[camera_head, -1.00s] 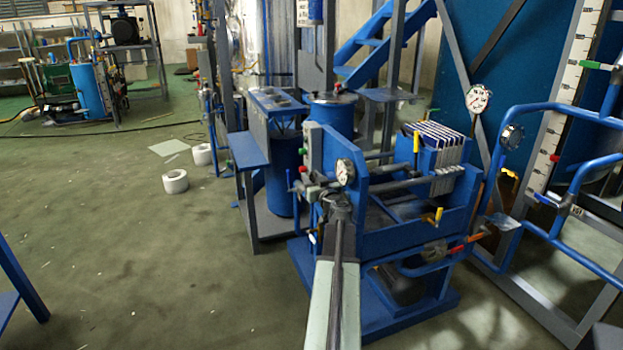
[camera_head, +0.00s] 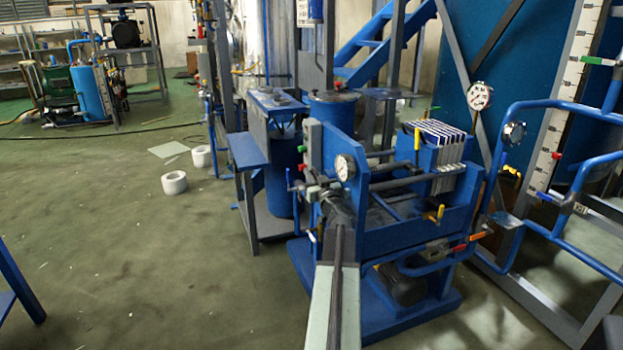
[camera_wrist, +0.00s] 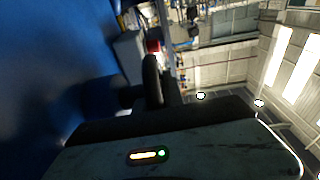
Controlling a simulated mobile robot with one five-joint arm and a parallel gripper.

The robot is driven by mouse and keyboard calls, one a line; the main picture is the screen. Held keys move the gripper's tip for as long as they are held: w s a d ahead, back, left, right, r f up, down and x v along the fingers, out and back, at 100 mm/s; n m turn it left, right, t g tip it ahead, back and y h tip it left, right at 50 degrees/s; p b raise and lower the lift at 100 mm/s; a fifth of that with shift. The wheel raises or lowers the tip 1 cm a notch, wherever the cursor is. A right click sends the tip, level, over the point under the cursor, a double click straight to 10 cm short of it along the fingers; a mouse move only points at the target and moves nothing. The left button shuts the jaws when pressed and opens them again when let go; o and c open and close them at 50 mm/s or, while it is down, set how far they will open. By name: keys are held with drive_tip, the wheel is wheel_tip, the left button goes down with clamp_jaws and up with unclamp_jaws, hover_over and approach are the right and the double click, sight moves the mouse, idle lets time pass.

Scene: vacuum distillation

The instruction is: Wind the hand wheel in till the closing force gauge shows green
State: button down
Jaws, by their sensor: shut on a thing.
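The closing force gauge (camera_head: 345,168) is a round white dial on the near end of the blue filter press (camera_head: 400,235). Its needle and colour are too small to read. My gripper (camera_head: 322,188) is at this end, just below and left of the gauge, and is shut on the hand wheel. In the wrist view a dark curved rim (camera_wrist: 152,80), seemingly the hand wheel's, stands upright just beyond the gripper body. Most of the wheel is hidden by my gripper and wrist in the head view.
A grey box with a red button (camera_wrist: 153,45) is close to the wheel. White plates (camera_head: 440,133) stand in the press. Blue pipe rails (camera_head: 560,110) are at the right. White rolls (camera_head: 174,182) lie on the floor at the left, where the floor is mostly open.

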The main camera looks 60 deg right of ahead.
drive_tip(key=c, duration=1.4)
unclamp_jaws()
drive_tip(key=shift+c, duration=0.2)
drive_tip(key=shift+s+a, duration=0.1)
drive_tip(key=b+v, duration=0.1)
drive_tip(key=v, duration=0.6)
drive_tip(key=shift+s+a, duration=0.2)
drive_tip(key=shift+s, duration=0.05)
